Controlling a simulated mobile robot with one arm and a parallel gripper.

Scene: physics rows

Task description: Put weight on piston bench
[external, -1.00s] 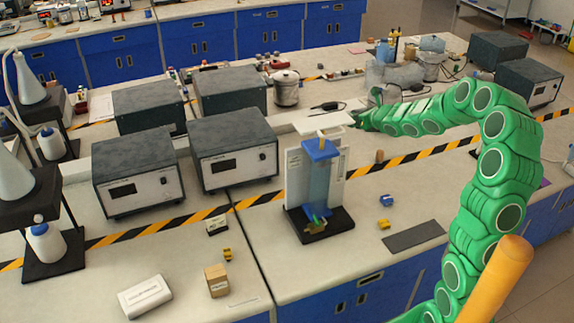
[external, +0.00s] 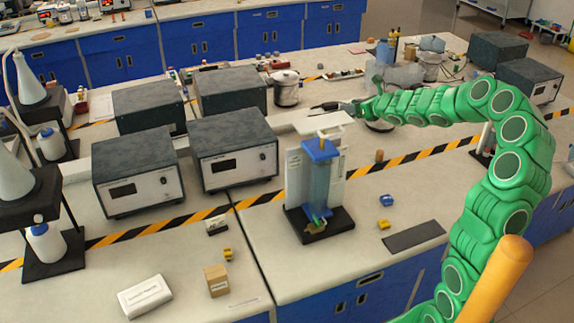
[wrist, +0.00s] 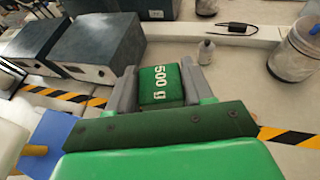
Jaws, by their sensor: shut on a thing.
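The weight (wrist: 160,84) is a green block marked "500 g". It sits between the grey fingers of my gripper (wrist: 158,88), which is shut on it. In the external view my gripper (external: 352,108) is small, behind and to the right of the piston bench's top; the weight cannot be made out there. The piston bench (external: 318,183) stands upright on a black base, with a clear bluish column, a blue block, a wooden peg and a white top plate (external: 322,124). In the wrist view its blue part (wrist: 52,132) shows at lower left, apart from the weight.
Grey instrument boxes (external: 233,150) stand left of the bench. A pot (external: 286,88) and clear containers (external: 395,76) are behind. A small bottle (wrist: 205,52) stands beyond my gripper.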

